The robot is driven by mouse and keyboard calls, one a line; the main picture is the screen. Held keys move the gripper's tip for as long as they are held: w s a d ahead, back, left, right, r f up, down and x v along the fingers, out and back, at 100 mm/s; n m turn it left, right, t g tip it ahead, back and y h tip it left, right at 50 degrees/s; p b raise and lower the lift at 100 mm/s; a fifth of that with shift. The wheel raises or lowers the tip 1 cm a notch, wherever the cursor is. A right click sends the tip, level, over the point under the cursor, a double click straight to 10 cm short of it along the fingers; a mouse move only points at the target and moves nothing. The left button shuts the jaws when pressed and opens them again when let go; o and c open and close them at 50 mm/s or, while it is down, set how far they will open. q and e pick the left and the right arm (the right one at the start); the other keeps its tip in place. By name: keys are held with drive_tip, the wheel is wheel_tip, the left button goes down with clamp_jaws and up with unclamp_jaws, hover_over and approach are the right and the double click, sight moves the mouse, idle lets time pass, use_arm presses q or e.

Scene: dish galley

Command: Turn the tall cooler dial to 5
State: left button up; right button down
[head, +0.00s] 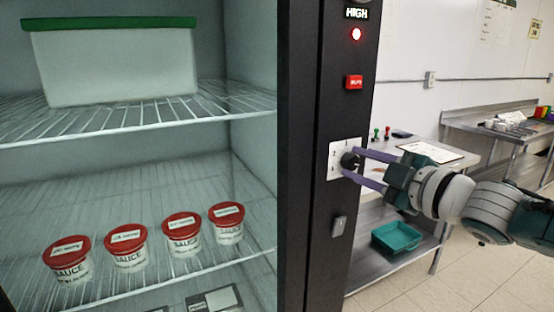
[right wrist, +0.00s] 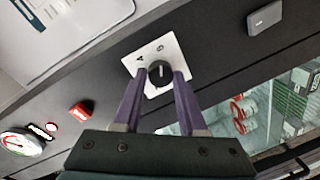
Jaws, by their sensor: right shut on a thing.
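The tall cooler (head: 308,150) stands open at the left of the head view, with its dark front post in the middle. A round black dial (head: 349,160) sits on a white numbered plate (head: 334,160) on that post. The dial (right wrist: 160,74) also shows in the right wrist view, with a pale pointer line; I cannot tell which number it points at. My right gripper (head: 356,165) comes in from the right, its purple fingers shut on the dial's sides. The fingers hide part of the plate. My left gripper is not in view.
A grey switch (head: 339,228) sits below. Sauce tubs (head: 126,247) and a green-lidded box (head: 112,62) stand on wire shelves. A steel table with a teal bin (head: 397,239) is behind my arm.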

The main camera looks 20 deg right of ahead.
drive_tip(key=shift+m, duration=0.6)
drive_tip(key=shift+c, duration=2.3)
unclamp_jaws()
drive_tip(key=shift+s, duration=0.1)
drive_tip(key=s+d, duration=0.1)
drive_tip(key=s, duration=0.8)
drive_tip(key=shift+s+d+r, duration=0.2)
drive_tip(key=shift+s+r, duration=0.1)
drive_tip(key=shift+r, duration=0.15)
